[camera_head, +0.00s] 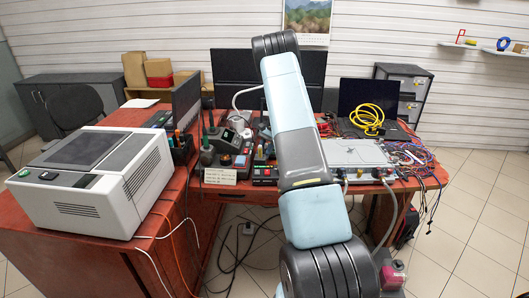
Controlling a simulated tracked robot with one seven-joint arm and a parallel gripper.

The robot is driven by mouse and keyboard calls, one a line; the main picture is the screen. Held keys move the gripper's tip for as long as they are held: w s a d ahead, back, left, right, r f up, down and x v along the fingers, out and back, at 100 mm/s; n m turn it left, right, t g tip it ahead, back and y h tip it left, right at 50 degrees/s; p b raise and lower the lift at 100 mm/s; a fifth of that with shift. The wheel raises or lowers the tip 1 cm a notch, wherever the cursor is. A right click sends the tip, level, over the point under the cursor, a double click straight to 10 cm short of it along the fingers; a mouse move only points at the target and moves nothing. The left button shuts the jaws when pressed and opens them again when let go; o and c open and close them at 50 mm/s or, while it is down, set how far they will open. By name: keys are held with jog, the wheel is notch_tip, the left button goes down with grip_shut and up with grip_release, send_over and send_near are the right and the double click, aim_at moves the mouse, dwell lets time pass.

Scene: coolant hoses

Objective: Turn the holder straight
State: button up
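No coolant hose can be made out, and I cannot tell which thing is the holder. A cluster of small tools and stands (207,152) stands in the middle of the red-brown desk (60,262), too small to make out in detail. My pale blue and grey arm rises through the middle of the view and covers part of the desk. My gripper does not show.
A large white-grey machine (75,218) fills the desk's left side. A silver flat case (352,154), a coiled yellow cable (367,117) and loose dark wires (425,170) crowd the right. Cables (240,258) lie on the floor. Open tiled floor (490,215) lies at right.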

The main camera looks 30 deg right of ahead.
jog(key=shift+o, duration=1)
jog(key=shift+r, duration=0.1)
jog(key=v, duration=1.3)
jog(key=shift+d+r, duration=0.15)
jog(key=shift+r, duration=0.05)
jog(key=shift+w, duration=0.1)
